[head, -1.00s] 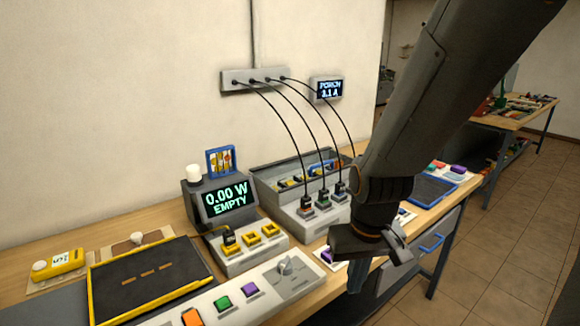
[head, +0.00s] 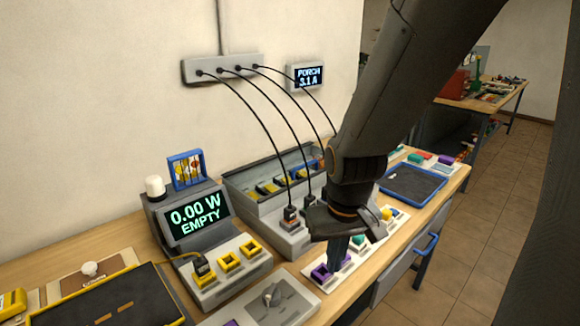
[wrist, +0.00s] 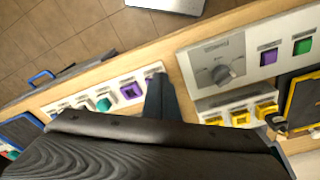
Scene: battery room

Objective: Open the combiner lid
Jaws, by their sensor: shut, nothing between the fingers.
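A grey box (head: 275,237) that may be the combiner stands at the middle of the bench in the head view. Black cables run into plugs on its front part, and a trough (head: 240,187) behind them holds several yellow and blue pieces. I cannot make out for certain which part is its lid. My gripper (head: 338,255) is shut and empty, pointing down in front of the box's right side, over a white strip (head: 374,242) with coloured sockets. In the wrist view the fingers (wrist: 160,97) are beside a purple socket (wrist: 131,91). My arm hides the box's right end.
A meter (head: 198,216) reading "0.00 W EMPTY" stands left of the box, with a knob panel (head: 290,306) in front. A blue tray (head: 412,183) lies at right. Cables hang from a wall strip (head: 222,69). Floor (head: 480,220) is clear at right.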

